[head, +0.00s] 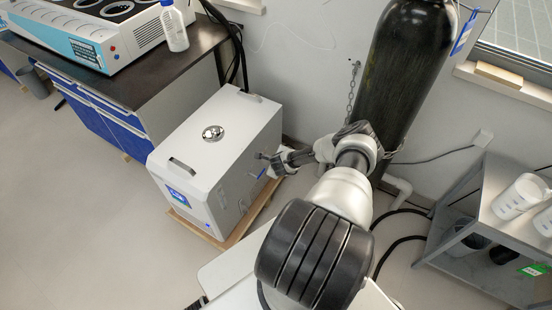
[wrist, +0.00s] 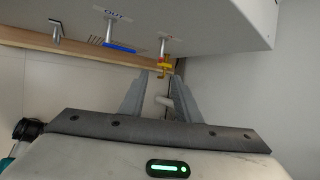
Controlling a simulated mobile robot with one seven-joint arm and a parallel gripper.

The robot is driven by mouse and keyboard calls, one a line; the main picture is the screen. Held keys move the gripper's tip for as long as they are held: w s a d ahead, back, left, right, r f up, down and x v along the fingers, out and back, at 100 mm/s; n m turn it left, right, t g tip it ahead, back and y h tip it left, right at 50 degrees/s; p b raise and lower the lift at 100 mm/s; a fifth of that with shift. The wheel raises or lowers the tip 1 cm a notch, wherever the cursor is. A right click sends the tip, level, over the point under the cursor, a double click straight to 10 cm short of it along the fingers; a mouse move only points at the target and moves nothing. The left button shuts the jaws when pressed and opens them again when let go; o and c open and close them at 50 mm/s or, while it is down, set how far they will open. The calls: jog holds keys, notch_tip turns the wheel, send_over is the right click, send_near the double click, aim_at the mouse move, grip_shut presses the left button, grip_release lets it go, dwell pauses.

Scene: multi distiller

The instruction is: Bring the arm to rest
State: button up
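My arm (head: 343,190) reaches forward and down from the bottom of the head view. Its end is beside the right side of the white box unit (head: 222,135). My gripper is small and hard to read in the head view. In the wrist view my gripper (wrist: 161,76) shows two grey fingers with a gap between them and nothing held. The box's side fills the top of the wrist view. It carries a blue-handled valve (wrist: 119,47), a fitting with yellow and red parts (wrist: 164,62) and a plain metal fitting (wrist: 56,31). The yellow-red fitting appears just beyond the fingertips; contact is unclear.
A black gas cylinder (head: 406,75) stands by the wall behind my arm. A grey shelf (head: 455,225) with white beakers (head: 520,196) is at right. A dark bench (head: 150,78) with a heater unit and bottle (head: 174,28) is at left. The floor at lower left is clear.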

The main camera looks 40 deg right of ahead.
jog(key=shift+s+a+r, duration=0.1)
jog(key=shift+s+r, duration=0.1)
jog(key=shift+r, duration=0.05)
dwell(0.4)
